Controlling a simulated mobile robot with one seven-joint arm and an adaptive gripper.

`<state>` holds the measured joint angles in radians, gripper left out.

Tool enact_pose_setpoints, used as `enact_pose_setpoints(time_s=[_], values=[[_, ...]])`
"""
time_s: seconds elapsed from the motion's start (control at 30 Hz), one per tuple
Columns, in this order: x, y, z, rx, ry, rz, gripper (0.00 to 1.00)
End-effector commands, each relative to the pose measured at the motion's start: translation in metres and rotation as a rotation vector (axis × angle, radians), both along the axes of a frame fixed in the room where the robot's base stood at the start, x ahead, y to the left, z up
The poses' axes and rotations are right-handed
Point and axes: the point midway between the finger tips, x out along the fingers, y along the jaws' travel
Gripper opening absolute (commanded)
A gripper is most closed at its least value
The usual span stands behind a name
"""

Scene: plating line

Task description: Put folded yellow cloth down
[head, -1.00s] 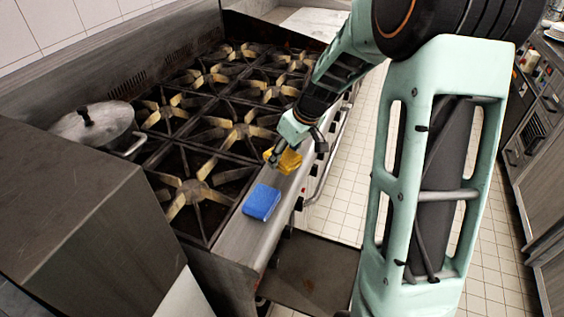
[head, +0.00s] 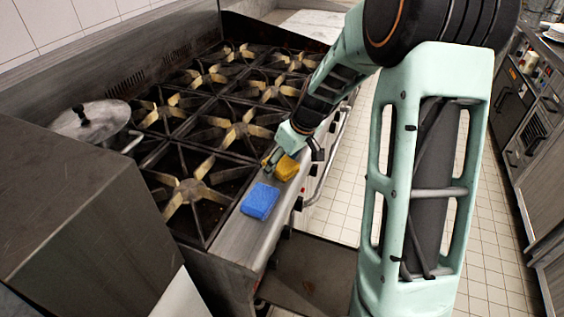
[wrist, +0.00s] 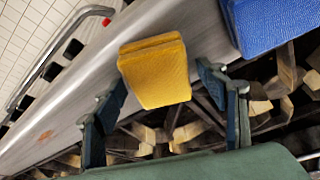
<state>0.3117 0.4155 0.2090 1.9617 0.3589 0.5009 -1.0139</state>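The folded yellow cloth (head: 287,168) rests on the steel front ledge of the stove, just behind the blue folded cloth (head: 260,201). In the wrist view the yellow cloth (wrist: 155,72) is between the two fingertips, with a small gap on each side. My gripper (wrist: 161,80) is spread open around it; the fingers do not seem to press on it. In the head view my gripper (head: 292,158) is low over the ledge and partly covers the cloth. The blue cloth (wrist: 262,22) shows at the top right of the wrist view.
Burner grates (head: 192,187) lie right beside the ledge (head: 240,240). A lidded pot (head: 92,122) stands at the back left. The oven handle rail (head: 328,165) runs along the stove front. The ledge nearer me, past the blue cloth, is bare.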

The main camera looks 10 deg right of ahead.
Motion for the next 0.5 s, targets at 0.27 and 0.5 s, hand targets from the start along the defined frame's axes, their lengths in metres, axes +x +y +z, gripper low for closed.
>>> enact_pose_setpoints(time_s=[0.27,0.5], values=[[0.0,0.0,0.003,0.0,0.0,0.0,0.66],[-0.009,-0.007,0.033,-0.002,-0.005,-0.002,0.66]])
